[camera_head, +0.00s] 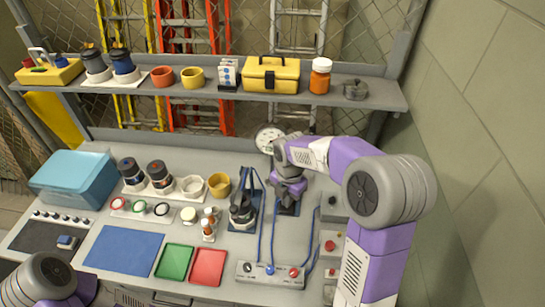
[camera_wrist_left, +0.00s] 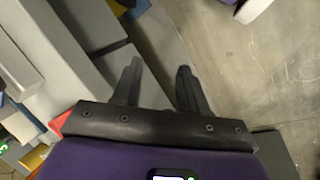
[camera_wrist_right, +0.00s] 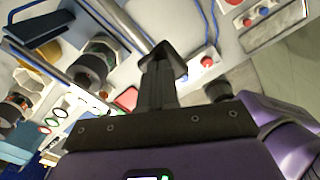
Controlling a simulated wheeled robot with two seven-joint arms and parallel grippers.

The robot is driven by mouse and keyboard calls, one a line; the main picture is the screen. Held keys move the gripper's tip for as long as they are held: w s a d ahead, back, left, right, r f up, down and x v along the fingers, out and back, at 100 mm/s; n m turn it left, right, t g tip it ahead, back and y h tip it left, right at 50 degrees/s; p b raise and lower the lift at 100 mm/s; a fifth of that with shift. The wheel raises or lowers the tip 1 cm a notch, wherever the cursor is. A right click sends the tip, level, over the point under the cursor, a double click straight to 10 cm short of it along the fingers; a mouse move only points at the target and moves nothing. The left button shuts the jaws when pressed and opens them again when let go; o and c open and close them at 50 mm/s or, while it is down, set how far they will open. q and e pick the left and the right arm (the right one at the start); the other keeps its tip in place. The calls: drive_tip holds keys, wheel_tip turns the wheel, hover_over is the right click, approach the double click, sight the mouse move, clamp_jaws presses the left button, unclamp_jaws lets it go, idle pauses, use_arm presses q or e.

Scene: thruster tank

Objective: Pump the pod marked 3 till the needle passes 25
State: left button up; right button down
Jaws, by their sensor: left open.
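A round white gauge (camera_head: 268,138) stands at the back of the bench, partly behind my right arm; its needle is too small to read. A dark pod (camera_head: 242,211) stands on a blue plate, left of my right gripper. My right gripper (camera_head: 288,206) points down over a second blue plate; its fingers show together in the right wrist view (camera_wrist_right: 165,62). What lies under them is mostly hidden. I cannot read a 3 on any pod. My left gripper (camera_wrist_left: 157,78) is open and empty, over the floor beside the bench; its fingers are outside the head view.
A grey panel (camera_head: 270,274) with coloured ports sits at the front, with blue hoses running to it. A box with red buttons (camera_head: 330,245) stands right of the gripper. Jars and cups fill the left bench. A blue mat (camera_head: 123,250) is clear. A shelf (camera_head: 220,95) spans the back.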

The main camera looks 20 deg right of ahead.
wheel_tip(320, 180, down, 9)
drive_tip(key=b, duration=0.6)
wheel_tip(320, 180, up, 13)
drive_tip(key=p, duration=1.1)
drive_tip(key=shift+r, duration=0.2)
drive_tip(key=shift+f, duration=0.1)
wheel_tip(320, 180, down, 13)
drive_tip(key=b, duration=1)
wheel_tip(320, 180, up, 13)
drive_tip(key=p, duration=1.1)
drive_tip(key=shift+p, duration=0.35)
drive_tip(key=shift+f, duration=0.15)
